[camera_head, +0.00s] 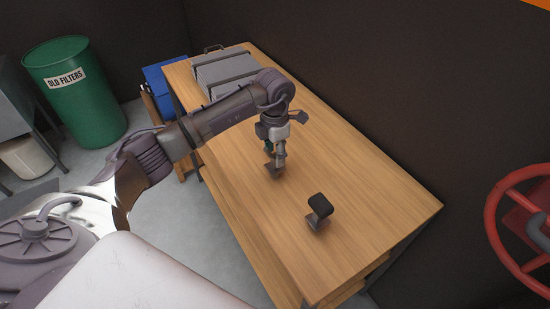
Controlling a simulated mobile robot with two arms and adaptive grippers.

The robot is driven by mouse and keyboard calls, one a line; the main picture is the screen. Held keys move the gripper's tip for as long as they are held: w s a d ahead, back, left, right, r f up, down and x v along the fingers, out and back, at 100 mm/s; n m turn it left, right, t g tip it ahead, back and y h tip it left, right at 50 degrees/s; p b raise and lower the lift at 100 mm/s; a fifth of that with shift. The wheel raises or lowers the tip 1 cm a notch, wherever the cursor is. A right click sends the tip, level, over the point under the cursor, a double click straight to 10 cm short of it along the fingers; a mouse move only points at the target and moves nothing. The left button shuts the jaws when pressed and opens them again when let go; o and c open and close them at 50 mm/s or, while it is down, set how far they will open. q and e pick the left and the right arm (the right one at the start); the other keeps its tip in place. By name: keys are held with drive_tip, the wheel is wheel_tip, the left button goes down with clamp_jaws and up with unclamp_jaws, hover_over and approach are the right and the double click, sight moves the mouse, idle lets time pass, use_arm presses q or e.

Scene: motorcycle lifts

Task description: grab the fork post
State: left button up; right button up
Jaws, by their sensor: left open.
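A small post with a black padded top and a grey metal foot (319,210) stands upright on the wooden workbench (375,200), toward its near end. My left gripper (276,162) points down over the bench, to the left of this post and a little farther back, clear of it. The gripper is open. A small grey-brown piece (273,171) shows at its fingertips, low over the bench top; I cannot tell whether it is a second post or part of the fingers. Which piece is the fork post is not marked. My right gripper is out of view.
A grey ribbed case (225,72) lies at the bench's far end. A blue box (166,77) is beside it. A green drum labelled "OLD FILTERS" (75,100) stands at left. A red wheel (497,210) is at right. The near bench top is mostly bare.

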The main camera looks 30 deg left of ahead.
sight(275, 155)
use_arm(q)
drive_tip(key=shift+f+p, duration=0.35)
drive_tip(key=shift+f, duration=1.2)
clamp_jaws()
drive_tip(key=shift+r, duration=0.1)
